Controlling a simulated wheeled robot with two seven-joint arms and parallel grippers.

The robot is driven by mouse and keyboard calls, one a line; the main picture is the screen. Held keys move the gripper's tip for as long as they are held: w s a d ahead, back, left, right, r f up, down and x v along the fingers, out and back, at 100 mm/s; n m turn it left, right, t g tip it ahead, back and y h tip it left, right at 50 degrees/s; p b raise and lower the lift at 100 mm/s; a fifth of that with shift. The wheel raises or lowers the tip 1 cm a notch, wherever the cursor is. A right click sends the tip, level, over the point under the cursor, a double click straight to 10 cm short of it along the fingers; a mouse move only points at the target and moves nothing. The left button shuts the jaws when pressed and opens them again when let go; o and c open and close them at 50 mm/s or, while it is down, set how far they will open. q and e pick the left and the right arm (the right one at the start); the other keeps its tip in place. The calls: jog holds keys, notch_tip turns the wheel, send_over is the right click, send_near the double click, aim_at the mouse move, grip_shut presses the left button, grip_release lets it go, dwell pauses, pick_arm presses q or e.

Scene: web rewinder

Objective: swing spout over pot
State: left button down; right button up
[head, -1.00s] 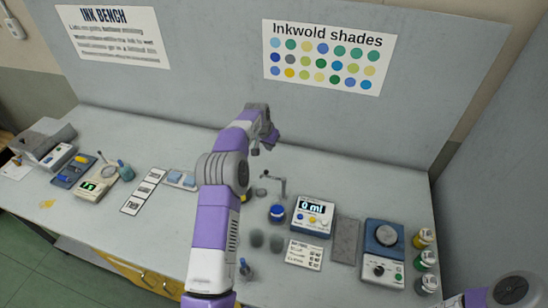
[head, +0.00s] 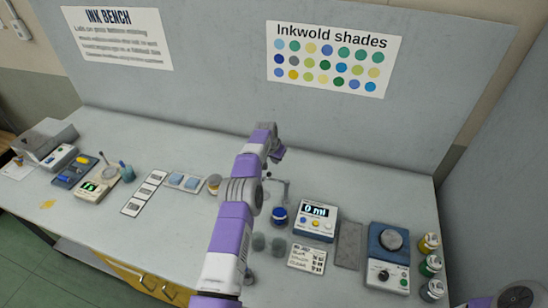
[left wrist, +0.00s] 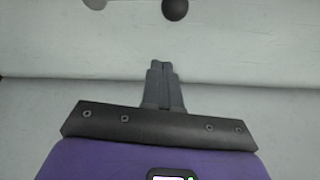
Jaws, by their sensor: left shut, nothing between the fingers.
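The spout is a thin grey swivel arm on a short post (head: 285,190), right of my left arm in the head view. It reaches left to a small dark knob. An open-looking pot with a blue top (head: 279,215) stands just in front of the post; the spout's tip does not appear over it. My left gripper (head: 279,154) is shut and empty, behind and above the spout, apart from it. In the left wrist view its closed fingers (left wrist: 161,72) point at bare bench, with a dark ball (left wrist: 174,9) beyond. My right gripper is out of view.
A dispenser box reading 0 ml (head: 315,219) stands right of the pot. Two grey cups (head: 268,243) and a printed card (head: 306,258) are in front. A blue-topped device (head: 389,241) and several jars stand farther right. The bench behind the spout is clear.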

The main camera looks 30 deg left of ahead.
pick_arm(q)
jog(key=shift+s+f+b, duration=0.2)
jog(key=shift+s+b, duration=0.25)
jog(key=shift+s, duration=0.5)
jog(key=shift+s+f+b, duration=0.2)
jog(key=shift+s+b, duration=0.25)
jog(key=shift+s, duration=0.5)
